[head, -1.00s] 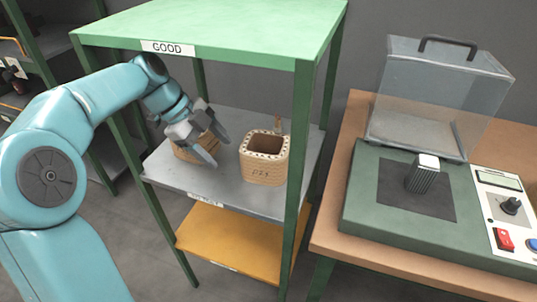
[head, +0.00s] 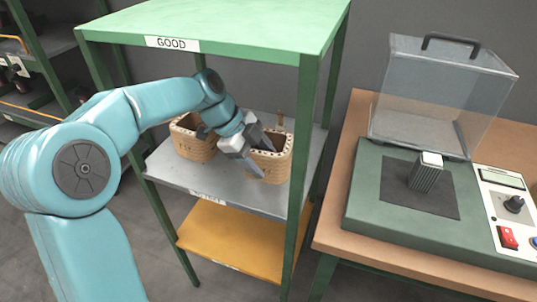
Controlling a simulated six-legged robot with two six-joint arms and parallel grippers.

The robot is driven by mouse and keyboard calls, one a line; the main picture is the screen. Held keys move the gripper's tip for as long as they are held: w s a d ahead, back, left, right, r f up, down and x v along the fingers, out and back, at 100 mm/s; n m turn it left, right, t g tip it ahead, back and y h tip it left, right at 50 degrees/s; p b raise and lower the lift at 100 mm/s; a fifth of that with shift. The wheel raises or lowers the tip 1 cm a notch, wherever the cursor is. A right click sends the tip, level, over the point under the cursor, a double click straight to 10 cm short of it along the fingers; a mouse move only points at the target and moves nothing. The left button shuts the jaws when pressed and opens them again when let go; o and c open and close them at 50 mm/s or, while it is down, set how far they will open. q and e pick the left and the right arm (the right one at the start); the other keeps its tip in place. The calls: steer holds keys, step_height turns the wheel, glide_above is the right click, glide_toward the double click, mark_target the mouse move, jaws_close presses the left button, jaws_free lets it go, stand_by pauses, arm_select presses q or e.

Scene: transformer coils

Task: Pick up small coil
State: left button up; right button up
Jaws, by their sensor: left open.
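Two tan wound coils stand on the grey middle shelf of the green rack. I cannot tell for sure which is the small coil. My left gripper (head: 267,164) is open at the right coil, with its fingers over its near left side and top. Whether they touch it cannot be told. My right gripper is not in view.
The rack's green top (head: 215,22), labelled GOOD, is above the shelf, and a green front post (head: 300,140) is right of the coils. A yellow shelf (head: 235,240) is below. A tester with a clear cover (head: 440,95) stands on the bench at right.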

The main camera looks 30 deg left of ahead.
arm_select(q)
jaws_close()
